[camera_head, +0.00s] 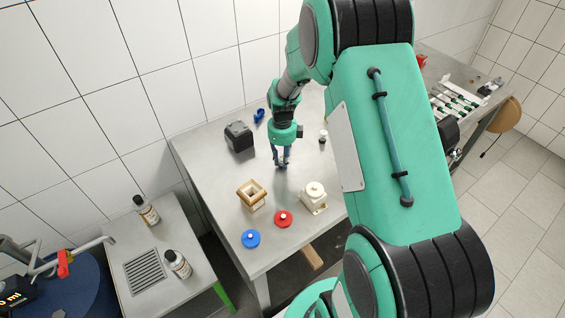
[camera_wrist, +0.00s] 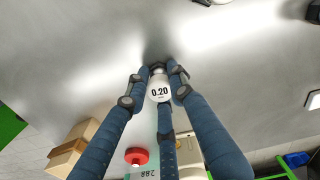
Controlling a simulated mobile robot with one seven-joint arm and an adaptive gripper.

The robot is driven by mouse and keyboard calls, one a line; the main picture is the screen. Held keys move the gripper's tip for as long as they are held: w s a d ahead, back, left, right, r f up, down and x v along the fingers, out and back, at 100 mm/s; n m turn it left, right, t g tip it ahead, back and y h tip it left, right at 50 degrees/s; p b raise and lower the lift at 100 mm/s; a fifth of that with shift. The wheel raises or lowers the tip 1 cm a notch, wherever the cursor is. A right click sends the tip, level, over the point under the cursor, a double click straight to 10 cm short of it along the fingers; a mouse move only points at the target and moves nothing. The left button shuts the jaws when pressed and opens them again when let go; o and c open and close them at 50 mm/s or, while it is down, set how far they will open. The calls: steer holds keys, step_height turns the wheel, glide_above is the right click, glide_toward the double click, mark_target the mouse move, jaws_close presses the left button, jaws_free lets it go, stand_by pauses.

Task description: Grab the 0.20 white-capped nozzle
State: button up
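The white-capped nozzle (camera_wrist: 159,91), marked 0.20, is in the middle of the wrist view. Its cap faces the camera and its lower end points toward the table. The blue fingers of my gripper (camera_wrist: 160,76) close in around it from both sides, with a third finger at the cap's near edge. The fingers appear to touch it. In the head view my gripper (camera_head: 282,164) points down over the middle of the grey table, and the nozzle is hidden by the fingers. Another small white and dark piece (camera_head: 322,137) stands to the right of my gripper.
The table (camera_head: 215,165) also holds a black box (camera_head: 239,136), a blue part (camera_head: 259,116), a wooden-looking square frame (camera_head: 251,195), a cream pump part (camera_head: 314,197), a red disc (camera_head: 283,219) and a blue disc (camera_head: 251,239). Bottles stand on a side table (camera_head: 170,225) at left.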

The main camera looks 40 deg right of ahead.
mark_target(282, 157)
jaws_close()
steer(key=shift+r, duration=0.15)
step_height(282, 157, up, 10)
steer(key=shift+f+p, duration=0.15)
steer(key=shift+p, duration=0.75)
